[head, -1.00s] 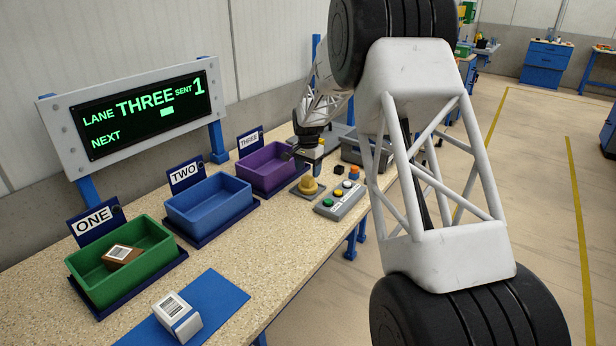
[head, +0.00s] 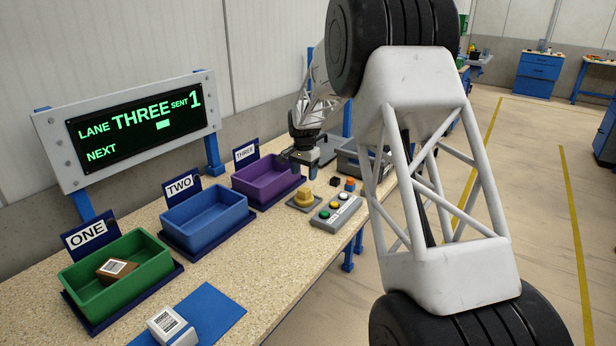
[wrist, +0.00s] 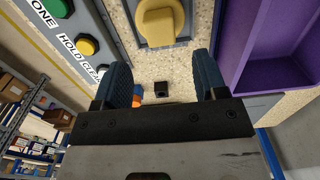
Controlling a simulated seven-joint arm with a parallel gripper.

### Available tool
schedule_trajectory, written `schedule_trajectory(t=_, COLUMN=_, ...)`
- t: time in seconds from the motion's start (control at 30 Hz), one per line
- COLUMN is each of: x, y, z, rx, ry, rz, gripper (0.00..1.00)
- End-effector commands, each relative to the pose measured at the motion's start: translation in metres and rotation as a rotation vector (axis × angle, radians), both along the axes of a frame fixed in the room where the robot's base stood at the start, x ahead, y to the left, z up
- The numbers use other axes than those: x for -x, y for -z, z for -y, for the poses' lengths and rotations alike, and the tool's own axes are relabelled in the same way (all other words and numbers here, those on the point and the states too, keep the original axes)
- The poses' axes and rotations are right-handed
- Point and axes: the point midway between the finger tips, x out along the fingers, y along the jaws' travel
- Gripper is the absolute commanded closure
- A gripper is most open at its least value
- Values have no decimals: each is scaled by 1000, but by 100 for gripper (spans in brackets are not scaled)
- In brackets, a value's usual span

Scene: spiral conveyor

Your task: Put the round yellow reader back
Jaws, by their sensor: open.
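The round yellow reader (head: 304,198) sits on a grey square plate (head: 291,205) on the bench, in front of the purple bin. In the wrist view the reader (wrist: 160,20) shows at the top, on its plate, with a yellow block shape toward me. My gripper (head: 300,160) is above the bench near the purple bin, behind and above the reader.
A button box (head: 336,213) stands right of the reader, with a small black block (head: 335,181) and an orange block (head: 350,184) behind. The purple bin (head: 262,193), blue bin (head: 205,230) and green bin (head: 130,290) line the bench. A white parcel (head: 172,328) lies on a blue mat (head: 215,312).

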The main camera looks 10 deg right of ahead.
Motion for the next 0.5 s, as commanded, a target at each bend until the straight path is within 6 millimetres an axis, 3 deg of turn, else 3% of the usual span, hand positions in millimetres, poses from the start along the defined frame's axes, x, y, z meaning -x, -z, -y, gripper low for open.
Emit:
schedule_trajectory(t=0.27, x=14, y=-15, z=1, rx=1, ry=-19, rz=8, gripper=34)
schedule_trajectory(t=0.5, x=56, y=-53, z=4, rx=1, ry=-76, rz=25, gripper=34)
